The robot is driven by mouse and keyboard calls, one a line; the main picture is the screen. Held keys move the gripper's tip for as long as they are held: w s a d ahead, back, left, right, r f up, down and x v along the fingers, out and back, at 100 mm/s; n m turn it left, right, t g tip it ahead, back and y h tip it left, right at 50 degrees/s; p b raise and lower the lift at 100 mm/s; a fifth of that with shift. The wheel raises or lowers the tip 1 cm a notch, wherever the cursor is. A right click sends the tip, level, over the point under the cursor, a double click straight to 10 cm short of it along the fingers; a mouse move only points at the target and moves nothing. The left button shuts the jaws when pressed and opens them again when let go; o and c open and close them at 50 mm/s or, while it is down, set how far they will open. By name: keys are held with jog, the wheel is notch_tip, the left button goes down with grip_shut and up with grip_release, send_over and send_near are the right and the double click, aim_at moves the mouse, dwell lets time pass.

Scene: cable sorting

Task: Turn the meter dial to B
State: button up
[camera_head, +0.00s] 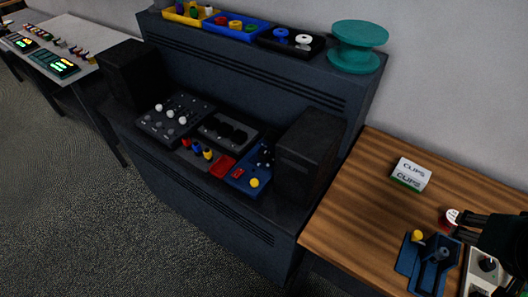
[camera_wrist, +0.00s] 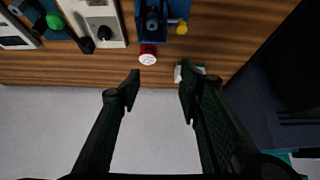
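The meter appears to be a pale box (camera_head: 478,283) at the lower right of the head view, partly cut off by the frame edge. Its black dial (camera_head: 487,264) faces up. In the wrist view a pale panel (camera_wrist: 95,12) with a black dial (camera_wrist: 104,33) lies at upper left. I cannot read any letters around the dial. My gripper (camera_wrist: 159,88) is open and empty in the wrist view, below and right of the dial and apart from it. In the head view my gripper (camera_head: 460,226) is above the table's right side, beyond the meter.
A red piece with a white top (camera_head: 452,215) is close to my fingertips. A blue holder (camera_head: 432,272) with a yellow knob (camera_head: 417,236) stands beside the meter. A CLIPS box (camera_head: 410,175) sits farther back on the wooden table (camera_head: 350,215). The table's left part is clear.

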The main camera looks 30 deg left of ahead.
notch_tip(320, 180, up, 8)
jog(key=w+a+r+n+g+y+p, duration=0.1)
jog(key=w+a+r+n+p, duration=0.1)
jog(key=w+a+n, duration=0.3)
jog(key=w+a+r+n+g+p, duration=0.1)
jog(key=w+a+r+n+p, duration=0.15)
jog(key=a, duration=0.45)
jog(key=n+g+p, duration=0.5)
jog(key=n+p, duration=0.7)
jog(key=n, duration=1)
send_over(264, 154)
notch_tip(264, 154, down, 6)
jog(key=r, duration=0.1)
jog(key=shift+h, duration=0.3)
notch_tip(264, 154, down, 16)
jog(key=shift+d+f, duration=0.1)
jog(key=shift+f, duration=0.55)
jog(key=shift+f, duration=3.85)
